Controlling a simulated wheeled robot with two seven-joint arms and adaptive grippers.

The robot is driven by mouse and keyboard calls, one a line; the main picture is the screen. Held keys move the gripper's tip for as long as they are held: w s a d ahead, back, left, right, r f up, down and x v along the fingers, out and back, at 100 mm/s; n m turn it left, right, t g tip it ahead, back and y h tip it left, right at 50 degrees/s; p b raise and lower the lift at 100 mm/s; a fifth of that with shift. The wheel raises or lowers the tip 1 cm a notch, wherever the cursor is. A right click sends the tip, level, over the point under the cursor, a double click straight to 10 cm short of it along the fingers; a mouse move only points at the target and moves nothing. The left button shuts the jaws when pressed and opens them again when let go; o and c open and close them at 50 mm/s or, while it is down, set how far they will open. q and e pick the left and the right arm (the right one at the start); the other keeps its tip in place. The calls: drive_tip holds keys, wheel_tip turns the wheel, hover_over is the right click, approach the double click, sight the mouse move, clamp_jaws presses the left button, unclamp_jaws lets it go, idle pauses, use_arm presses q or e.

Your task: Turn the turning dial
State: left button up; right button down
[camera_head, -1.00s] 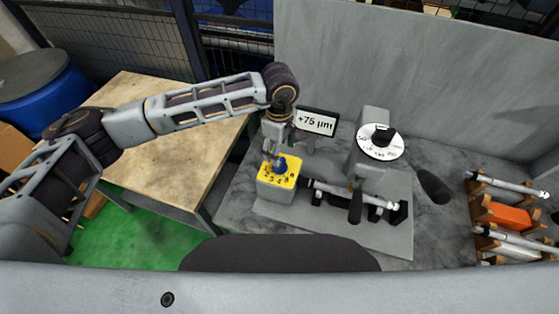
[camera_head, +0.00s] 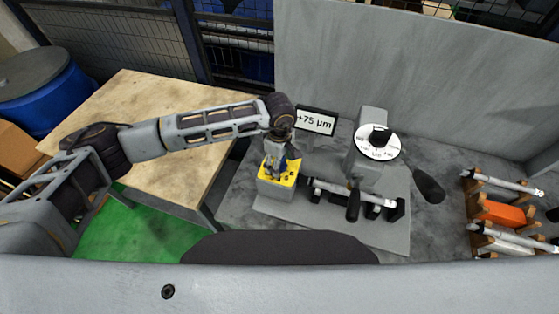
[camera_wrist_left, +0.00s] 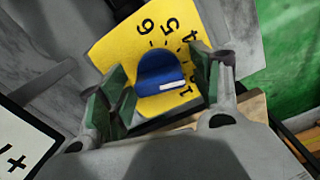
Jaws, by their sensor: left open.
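A blue dial knob (camera_wrist_left: 160,68) with a white pointer mark sits on a yellow face (camera_wrist_left: 115,45) printed with black numbers. In the wrist view the pointer mark aims to the right, toward the lower numbers. The yellow face is the top of a small grey box (camera_head: 273,193) in the head view. My left gripper (camera_wrist_left: 166,88) is open, with one green-padded finger on each side of the knob. Gaps show between pads and knob. In the head view the gripper (camera_head: 279,172) is over the box and hides most of the knob. My right gripper is out of view.
Right of the box, a shaft (camera_head: 345,190) lies in black holders on the grey machine base. Behind stand a display (camera_head: 316,121) reading +75 µm and a white round scale (camera_head: 379,142). A rack (camera_head: 480,210) with parts is at right. A wooden table (camera_head: 160,110) is at left.

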use_arm(q)
drive_tip(key=c, duration=1)
drive_tip(key=shift+f+n+b, duration=0.1)
drive_tip(key=shift+n+b, duration=1.2)
drive_tip(key=shift+b, duration=0.45)
drive_tip(key=shift+n+b, duration=0.9)
drive_tip(key=shift+b, duration=0.2)
drive_tip(key=shift+n+b, duration=0.65)
drive_tip(key=shift+n, duration=0.15)
drive_tip(key=o, duration=1)
